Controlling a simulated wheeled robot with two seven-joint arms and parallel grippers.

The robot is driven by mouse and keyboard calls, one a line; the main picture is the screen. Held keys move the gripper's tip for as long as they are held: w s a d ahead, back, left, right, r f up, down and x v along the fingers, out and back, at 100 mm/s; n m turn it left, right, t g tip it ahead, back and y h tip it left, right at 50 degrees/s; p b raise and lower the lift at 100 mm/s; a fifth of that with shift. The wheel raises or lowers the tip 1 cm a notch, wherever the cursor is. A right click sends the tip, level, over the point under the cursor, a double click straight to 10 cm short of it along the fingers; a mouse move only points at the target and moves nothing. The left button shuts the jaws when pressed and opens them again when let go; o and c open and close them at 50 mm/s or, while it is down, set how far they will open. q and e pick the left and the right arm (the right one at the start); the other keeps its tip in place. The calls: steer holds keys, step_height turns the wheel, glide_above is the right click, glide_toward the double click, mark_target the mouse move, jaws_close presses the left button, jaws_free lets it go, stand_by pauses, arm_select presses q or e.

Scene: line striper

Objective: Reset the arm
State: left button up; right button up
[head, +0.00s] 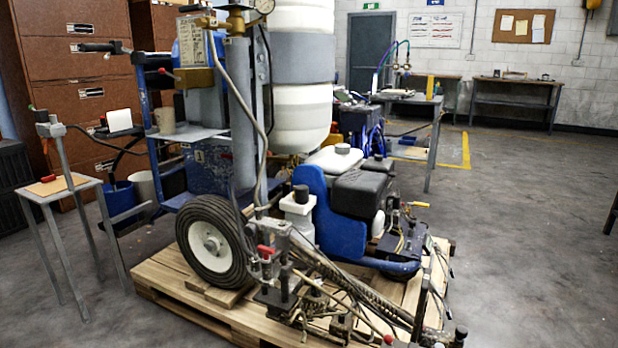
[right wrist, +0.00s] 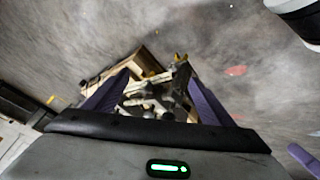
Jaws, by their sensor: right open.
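The line striper (head: 340,217), with its blue body, black engine and large wheel (head: 214,240), stands upright on a wooden pallet (head: 177,306) in the head view. Neither of my arms shows in the head view. In the right wrist view my right gripper (right wrist: 158,76) is open, its two purple fingers spread wide with nothing held. Beyond the fingers, small and apart from them, lie pale pallet boards and dark machine parts, partly hidden by the gripper. My left gripper is not seen in either view.
A small side table (head: 52,186) stands left of the machine, before brown drawer cabinets (head: 84,64). A grey bench (head: 513,94) stands at the back wall. The floor (head: 545,225) right of the pallet is clear. A purple piece at the right wrist view's lower right is unclear.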

steer(key=s+a+m+g+y, duration=0.1)
steer(key=s+a+m+g, duration=0.2)
steer(key=s, duration=0.5)
steer(key=w+a+f+n+t+y, duration=0.1)
steer(key=w+a+t+y, duration=0.15)
steer(key=a, duration=0.35)
steer(key=w+a+f+n+t+y, duration=0.1)
steer(key=w+a+y, duration=0.1)
steer(key=w+a, duration=0.25)
arm_select(q)
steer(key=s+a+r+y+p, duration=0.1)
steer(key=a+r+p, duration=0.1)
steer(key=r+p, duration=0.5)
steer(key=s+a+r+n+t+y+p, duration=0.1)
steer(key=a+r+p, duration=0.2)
steer(key=p, duration=1.3)
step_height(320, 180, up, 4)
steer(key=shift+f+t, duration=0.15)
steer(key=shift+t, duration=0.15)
arm_select(e)
steer(key=s+d+r+m+t+h, duration=0.1)
steer(key=d+r, duration=0.3)
steer(key=r, duration=1)
steer(key=shift+s+h, duration=0.55)
